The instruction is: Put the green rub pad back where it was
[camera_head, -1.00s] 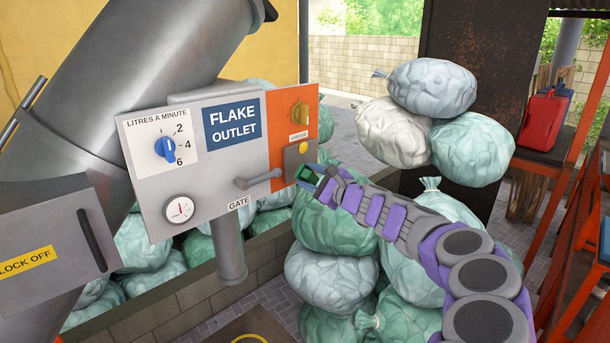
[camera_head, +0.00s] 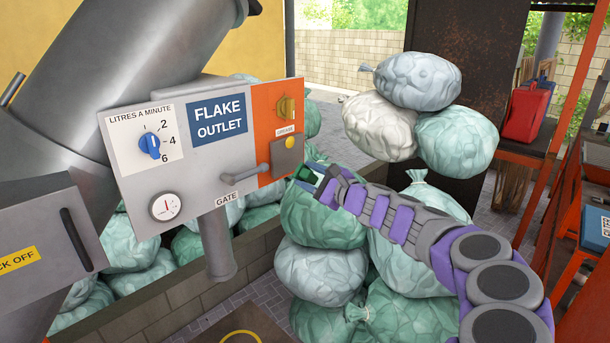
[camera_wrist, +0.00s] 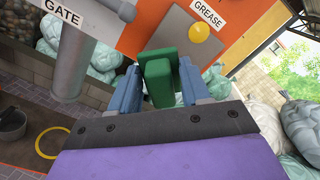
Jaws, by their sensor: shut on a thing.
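The green rub pad (camera_wrist: 158,78) is a dark green block between the two blue fingers of my gripper (camera_wrist: 158,88) in the wrist view. My gripper is shut on it. In the head view my gripper (camera_head: 315,178) is just right of and below the flake outlet panel (camera_head: 150,190), and only a little of the green pad (camera_head: 304,174) shows there. In the wrist view the pad's far end overlaps the orange part of the panel, below and left of the yellow grease button (camera_wrist: 199,33). I cannot tell whether it touches the panel.
The panel carries a blue dial (camera_head: 150,145), a gauge (camera_head: 165,207) and a grey gate lever (camera_head: 245,172). Stacked sacks (camera_head: 320,275) stand below and behind my arm.

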